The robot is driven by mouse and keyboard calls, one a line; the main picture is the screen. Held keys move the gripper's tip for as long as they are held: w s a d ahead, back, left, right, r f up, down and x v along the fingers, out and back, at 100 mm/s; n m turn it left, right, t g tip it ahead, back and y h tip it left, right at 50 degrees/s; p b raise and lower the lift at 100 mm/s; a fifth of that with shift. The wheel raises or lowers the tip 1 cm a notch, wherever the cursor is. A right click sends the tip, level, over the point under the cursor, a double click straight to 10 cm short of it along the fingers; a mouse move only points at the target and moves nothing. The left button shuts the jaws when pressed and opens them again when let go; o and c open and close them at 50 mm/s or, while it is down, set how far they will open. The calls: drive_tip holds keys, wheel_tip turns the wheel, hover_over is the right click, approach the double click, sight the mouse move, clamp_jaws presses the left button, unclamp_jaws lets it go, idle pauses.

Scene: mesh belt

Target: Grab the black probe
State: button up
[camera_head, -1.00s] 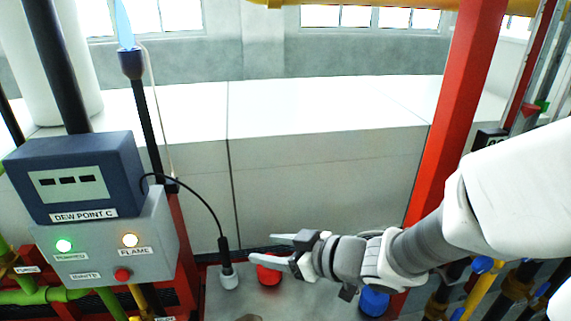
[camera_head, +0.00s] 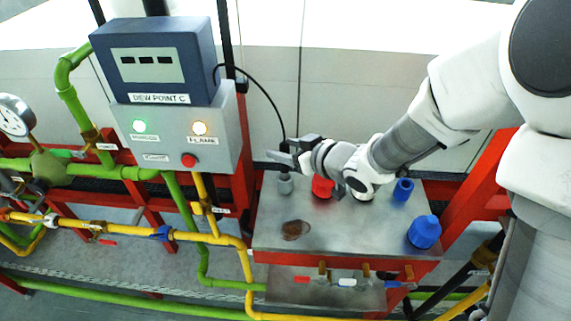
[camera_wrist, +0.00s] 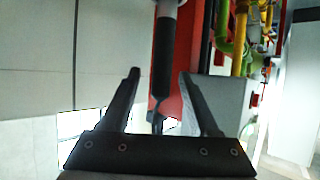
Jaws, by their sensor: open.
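The black probe (camera_wrist: 162,58) is a dark upright cylinder with a thin black cable. In the head view, the cable runs from the blue DEW POINT C box (camera_head: 155,62) down to the probe, which is mostly hidden by my gripper (camera_head: 273,161). A small grey holder (camera_head: 285,185) shows just under it. In the wrist view, my gripper (camera_wrist: 160,73) is open, with one dark finger on each side of the probe. The probe appears in the gap between the fingers, apart from both. How deep it sits between them is hard to tell.
A metal table (camera_head: 335,235) bears a red cap (camera_head: 322,187), a small blue cup (camera_head: 403,190), a larger blue cap (camera_head: 424,232) and a brown stain (camera_head: 295,230). A grey panel (camera_head: 180,135) with lights, green pipes (camera_head: 130,173) and yellow pipes (camera_head: 225,238) lie left.

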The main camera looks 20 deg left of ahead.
drive_tip(key=x, duration=0.3)
drive_tip(key=shift+a, duration=0.15)
clamp_jaws()
